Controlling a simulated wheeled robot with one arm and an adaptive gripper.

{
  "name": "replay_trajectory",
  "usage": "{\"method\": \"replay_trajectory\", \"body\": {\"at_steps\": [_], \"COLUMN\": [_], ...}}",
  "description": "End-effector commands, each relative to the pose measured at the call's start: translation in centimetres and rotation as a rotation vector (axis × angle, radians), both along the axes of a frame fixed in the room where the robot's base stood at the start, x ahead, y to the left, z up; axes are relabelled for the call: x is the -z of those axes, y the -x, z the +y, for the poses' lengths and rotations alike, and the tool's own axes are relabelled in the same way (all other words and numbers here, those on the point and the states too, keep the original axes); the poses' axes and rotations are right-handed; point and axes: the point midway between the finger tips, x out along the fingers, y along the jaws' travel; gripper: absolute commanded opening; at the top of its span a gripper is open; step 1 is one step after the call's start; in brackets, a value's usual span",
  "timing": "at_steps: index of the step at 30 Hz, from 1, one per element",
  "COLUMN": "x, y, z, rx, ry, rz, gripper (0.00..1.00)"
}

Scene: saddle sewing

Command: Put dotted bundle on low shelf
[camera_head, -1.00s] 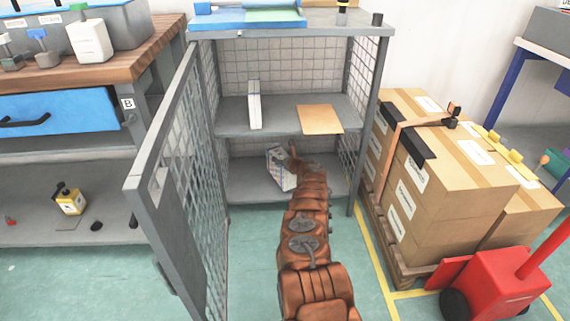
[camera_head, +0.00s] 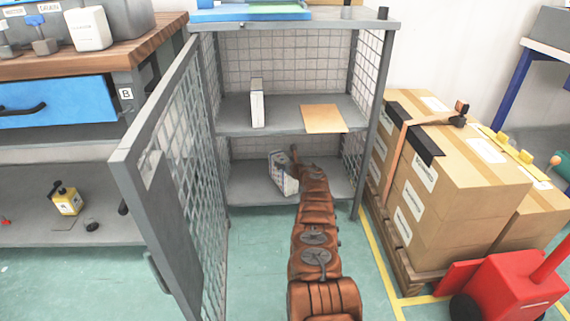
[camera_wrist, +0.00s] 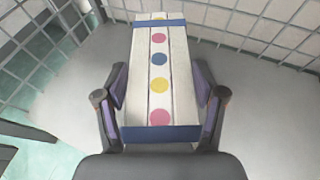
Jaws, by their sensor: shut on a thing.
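The dotted bundle (camera_wrist: 159,75) is a white block with pink, blue and yellow dots and dark blue bands at both ends. In the wrist view my gripper (camera_wrist: 160,95) is shut on it, one finger pressed against each long side. In the head view the bundle (camera_head: 283,173) is tilted, inside the open cabinet at the low shelf (camera_head: 250,190). My arm reaches in from the front and hides part of the shelf and most of my gripper (camera_head: 297,165). Whether the bundle touches the shelf is not clear.
The mesh door (camera_head: 165,190) stands open on the left. The upper shelf (camera_head: 285,117) holds a white upright block (camera_head: 257,103) and a tan sheet (camera_head: 323,118). Stacked cartons (camera_head: 450,175) stand close on the right. The low shelf's left part looks clear.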

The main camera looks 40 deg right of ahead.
Motion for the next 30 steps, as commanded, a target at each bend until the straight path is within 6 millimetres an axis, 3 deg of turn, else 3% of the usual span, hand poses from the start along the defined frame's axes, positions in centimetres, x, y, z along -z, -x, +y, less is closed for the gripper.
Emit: {"method": "replay_trajectory", "body": {"at_steps": [6, 7, 12, 14, 30], "x": [-0.4, -0.24, -0.18, -0.16, -0.53], "y": [-0.13, -0.1, -0.08, -0.07, 0.32], "z": [-0.01, 0.02, 0.04, 0.04, 0.4], "rx": [0.0, -0.002, -0.001, -0.001, -0.007], "ry": [0.002, 0.002, 0.001, 0.001, -0.005], "rz": [-0.004, -0.003, -0.002, -0.001, 0.003], "gripper": [0.0, 0.71, 0.89, 0.94, 0.94]}}
